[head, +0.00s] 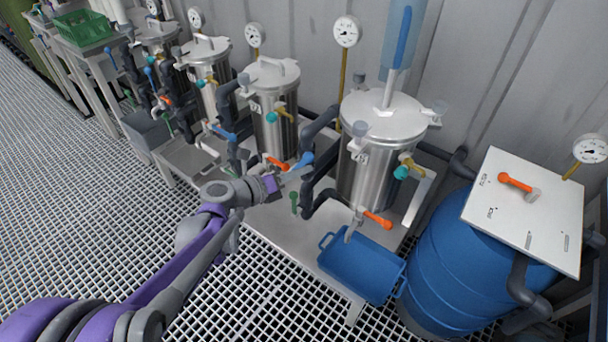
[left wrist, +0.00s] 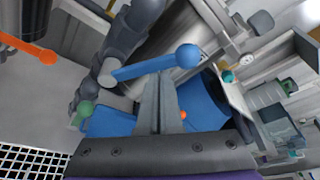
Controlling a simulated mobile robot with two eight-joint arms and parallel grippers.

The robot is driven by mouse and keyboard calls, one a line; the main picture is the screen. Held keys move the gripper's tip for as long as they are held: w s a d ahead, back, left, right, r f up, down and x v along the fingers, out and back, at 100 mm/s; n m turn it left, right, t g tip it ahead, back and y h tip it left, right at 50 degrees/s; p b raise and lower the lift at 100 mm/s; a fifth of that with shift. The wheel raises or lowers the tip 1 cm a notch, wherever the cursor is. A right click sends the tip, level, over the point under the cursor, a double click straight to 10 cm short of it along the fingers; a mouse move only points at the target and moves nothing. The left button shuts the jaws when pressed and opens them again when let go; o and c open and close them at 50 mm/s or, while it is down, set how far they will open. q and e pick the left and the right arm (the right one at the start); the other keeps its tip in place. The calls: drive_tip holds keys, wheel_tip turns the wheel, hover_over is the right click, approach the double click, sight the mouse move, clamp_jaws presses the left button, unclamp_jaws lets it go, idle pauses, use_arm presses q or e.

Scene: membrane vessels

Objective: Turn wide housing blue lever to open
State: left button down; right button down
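The nearest steel housing (head: 368,175) is the widest of the row, with clamps around its lid. A blue lever (head: 302,160) with a round knob shows on the dark pipework at its left. My left gripper (head: 297,173) is right at this lever. In the left wrist view, the blue lever (left wrist: 150,67) runs across just beyond my fingertips (left wrist: 162,76), its knob to the right. The two fingers look closed together, with the tips at or touching the lever's side; I see no grip around it. My right gripper is not in view.
Orange levers (head: 377,219) and a green lever (head: 294,202) are close by. A blue tub (head: 360,268) sits at the bench front. A blue drum (head: 455,270) with a white panel (head: 530,205) stands at right. Grated floor (head: 90,220) is free at left.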

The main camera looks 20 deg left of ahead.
use_arm(q)
drive_tip(key=shift+w+a+r+p, duration=0.2)
drive_tip(key=shift+a+r, duration=0.1)
drive_tip(key=shift+a, duration=0.15)
drive_tip(key=shift+w+a+r+p, duration=0.1)
drive_tip(key=shift+a+r+p, duration=0.1)
drive_tip(key=shift+a+r, duration=0.15)
drive_tip(key=shift+w+a+r, duration=0.1)
drive_tip(key=shift+w+a, duration=0.1)
drive_tip(key=shift+a, duration=0.4)
drive_tip(key=shift+w+a+r, duration=0.1)
drive_tip(key=shift+a, duration=0.05)
